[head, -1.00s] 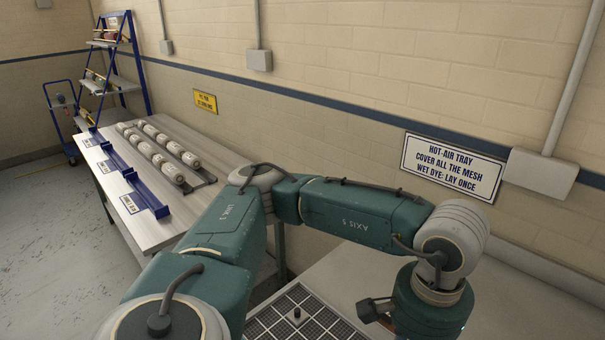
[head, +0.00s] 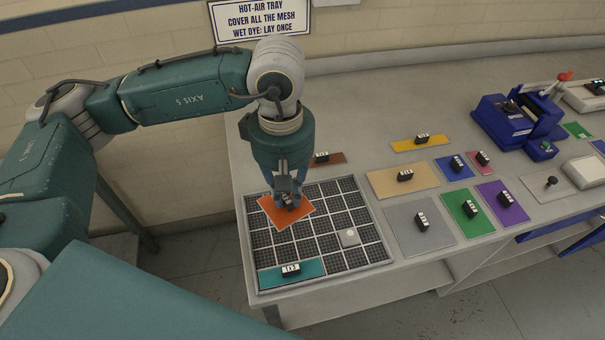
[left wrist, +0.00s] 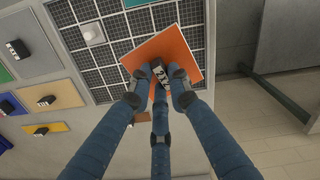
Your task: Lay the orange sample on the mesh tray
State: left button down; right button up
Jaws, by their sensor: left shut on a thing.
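The orange sample (head: 283,215) is a flat square with a black numbered block on it. My left gripper (head: 287,194) is shut on that block, with the sample under its fingers. The sample is over the upper left part of the mesh tray (head: 345,262), turned at an angle to the grid. I cannot tell whether it touches the mesh. In the left wrist view the fingers (left wrist: 160,88) close around the block, and the orange sample (left wrist: 170,45) covers part of the mesh and reaches near its edge. My right gripper is not in view.
A teal sample (head: 310,270) lies at the tray's front left corner. A small white block (head: 349,237) sits on the mesh. Several coloured samples, such as the grey one (head: 405,236), lie right of the tray. A blue device (head: 503,120) stands further right.

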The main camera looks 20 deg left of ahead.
pick_arm(q)
jog(key=w+d+n, duration=0.1)
jog(key=n, duration=0.3)
jog(key=w+d+n+p, duration=0.1)
jog(key=w+n, duration=0.1)
jog(key=n, duration=0.3)
jog(key=w+d+f+n, duration=0.1)
jog(key=n, duration=0.4)
jog(key=shift+w+d, duration=0.2)
jog(key=shift+w, duration=0.05)
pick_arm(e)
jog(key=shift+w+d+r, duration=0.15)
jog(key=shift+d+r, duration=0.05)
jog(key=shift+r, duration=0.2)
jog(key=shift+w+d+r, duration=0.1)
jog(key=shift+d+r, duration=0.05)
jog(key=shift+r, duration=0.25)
pick_arm(q)
jog(key=shift+f, duration=0.1)
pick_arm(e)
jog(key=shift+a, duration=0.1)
pick_arm(q)
notch_tip(320, 180, down, 7)
jog(key=b, duration=0.8)
jog(key=shift+f+b, duration=0.15)
jog(key=shift+b, duration=0.2)
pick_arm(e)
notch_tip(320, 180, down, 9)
